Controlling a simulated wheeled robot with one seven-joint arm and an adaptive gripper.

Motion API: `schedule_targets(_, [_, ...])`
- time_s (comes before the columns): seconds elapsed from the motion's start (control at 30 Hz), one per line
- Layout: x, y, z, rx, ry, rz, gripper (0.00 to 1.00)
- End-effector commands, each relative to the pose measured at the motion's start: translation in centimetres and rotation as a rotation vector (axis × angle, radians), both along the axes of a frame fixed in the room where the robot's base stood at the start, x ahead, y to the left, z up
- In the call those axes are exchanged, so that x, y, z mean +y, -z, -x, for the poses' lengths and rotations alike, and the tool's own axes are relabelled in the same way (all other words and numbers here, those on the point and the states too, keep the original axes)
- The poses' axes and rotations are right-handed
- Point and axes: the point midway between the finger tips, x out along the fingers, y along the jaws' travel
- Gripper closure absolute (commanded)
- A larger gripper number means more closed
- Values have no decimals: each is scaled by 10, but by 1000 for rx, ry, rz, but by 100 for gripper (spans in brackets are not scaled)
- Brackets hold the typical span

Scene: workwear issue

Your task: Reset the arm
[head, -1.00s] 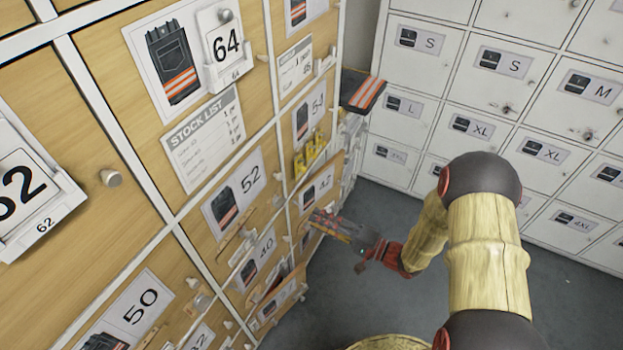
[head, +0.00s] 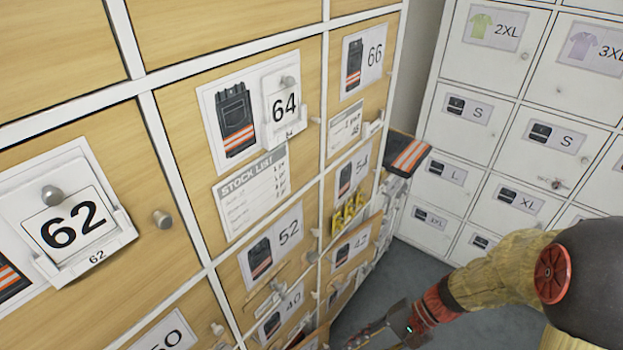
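My arm (head: 500,270) reaches in from the lower right of the head view, with a red wrist section. My gripper (head: 368,338) is at the bottom edge, low in front of the wooden lockers' lower right part. Its fingers are partly cut off by the frame, so I cannot tell whether they are open or shut or hold anything.
Wooden lockers (head: 175,110) with number cards and knobs fill the left. White lockers (head: 480,65) with size labels stand at the right. A dark folded garment with orange stripes (head: 408,155) sticks out near the corner. Grey floor (head: 395,275) lies between.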

Motion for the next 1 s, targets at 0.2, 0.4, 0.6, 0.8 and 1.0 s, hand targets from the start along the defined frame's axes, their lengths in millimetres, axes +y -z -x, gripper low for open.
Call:
schedule_targets(0.2, [-64, -79, 12, -224, -185, 457, 70])
schedule_targets(0.4, [-99, -170, 6, -549, -310, 753, 70])
schedule_targets(0.6, [-90, -246, 9, -801, -349, 845, 70])
schedule_targets(0.8, [-78, -271, 10, -886, -361, 845, 70])
schedule_targets(1.0, [-77, -270, 10, -883, -364, 842, 70])
